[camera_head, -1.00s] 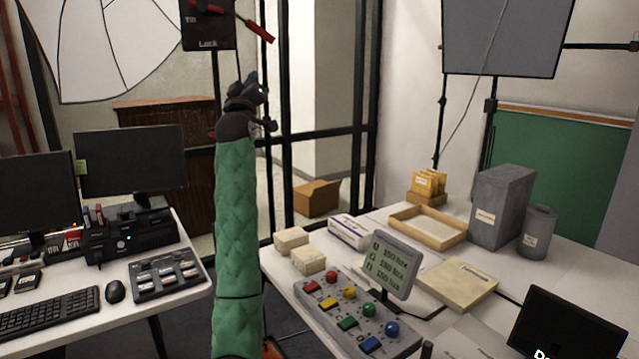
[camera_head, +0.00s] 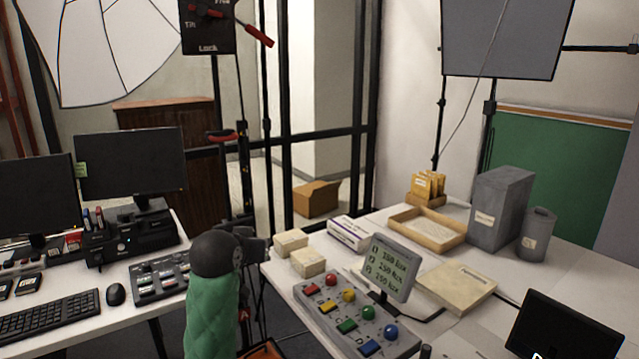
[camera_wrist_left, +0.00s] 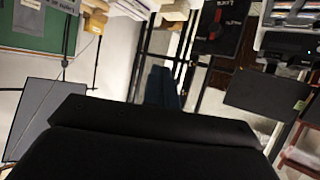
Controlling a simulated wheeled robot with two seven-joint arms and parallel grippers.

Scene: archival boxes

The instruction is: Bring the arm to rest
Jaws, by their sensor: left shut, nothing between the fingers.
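My left arm, in a green quilted sleeve, comes up from the bottom of the head view, left of the right-hand table. Its dark left gripper (camera_head: 256,246) is low beside the black wrist joint, near the table's left edge. The fingers are small and partly hidden there; the gripper is shut and holds nothing. In the left wrist view, the black gripper body (camera_wrist_left: 140,145) fills the bottom, with the room upside down behind it. My right gripper is not in view.
The right table holds a button panel (camera_head: 350,318), a small display (camera_head: 386,266), cream boxes (camera_head: 308,262), a wooden tray (camera_head: 428,229) and a grey box (camera_head: 501,209). The left desk has monitors (camera_head: 131,167) and a keyboard (camera_head: 48,313). A floor gap lies between them.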

